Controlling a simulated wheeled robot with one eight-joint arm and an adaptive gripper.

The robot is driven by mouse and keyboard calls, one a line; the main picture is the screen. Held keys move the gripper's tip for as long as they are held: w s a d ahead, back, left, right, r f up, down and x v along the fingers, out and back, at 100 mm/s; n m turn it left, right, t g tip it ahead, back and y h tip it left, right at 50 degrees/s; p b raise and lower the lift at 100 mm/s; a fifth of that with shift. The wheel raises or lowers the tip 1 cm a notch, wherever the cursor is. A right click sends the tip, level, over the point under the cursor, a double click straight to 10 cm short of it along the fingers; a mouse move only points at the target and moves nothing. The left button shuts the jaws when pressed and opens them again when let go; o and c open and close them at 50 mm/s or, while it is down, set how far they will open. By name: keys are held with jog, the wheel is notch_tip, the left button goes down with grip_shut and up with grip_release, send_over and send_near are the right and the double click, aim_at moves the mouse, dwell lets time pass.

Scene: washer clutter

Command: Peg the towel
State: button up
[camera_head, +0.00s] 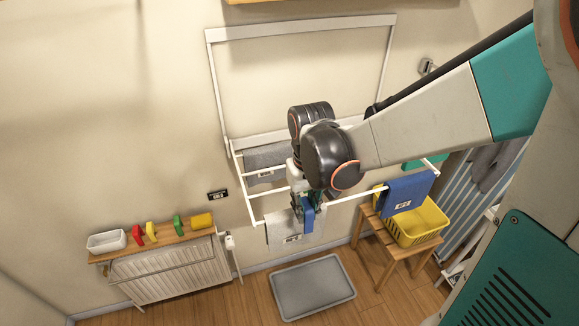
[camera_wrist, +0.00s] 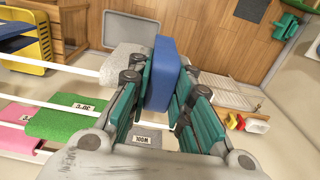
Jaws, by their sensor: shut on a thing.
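My gripper (camera_head: 305,212) is shut on a blue peg (camera_head: 308,217), at the front bar of the white wall rack (camera_head: 222,88). In the wrist view the blue peg (camera_wrist: 163,72) stands between the green fingers (camera_wrist: 160,85). A light grey towel (camera_head: 283,232) with a small label hangs over the front bar, right beside the peg. The towel also shows in the wrist view (camera_wrist: 122,62), just left of the peg. I cannot tell whether the peg straddles the bar and towel, as the fingers hide its lower part.
A blue towel (camera_head: 410,192) hangs farther right on the bar, above a yellow basket (camera_head: 425,228) on a wooden stool (camera_head: 388,262). Another grey towel (camera_head: 262,160) hangs behind. Pegs and a white tray (camera_head: 106,241) stand on the radiator shelf (camera_head: 160,245). A grey tray (camera_head: 312,288) lies below.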

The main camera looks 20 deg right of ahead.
jog(key=shift+w+b, duration=0.7)
jog(key=shift+w, duration=2.7)
notch_tip(320, 180, down, 7)
jog(key=b, duration=0.5)
jog(key=shift+r, duration=0.2)
jog(key=shift+s+f+b, duration=0.2)
jog(key=shift+f+b, duration=0.15)
jog(key=shift+b, duration=0.2)
jog(key=o, duration=0.8)
jog(key=shift+o, duration=0.6)
jog(key=shift+w+f, duration=0.15)
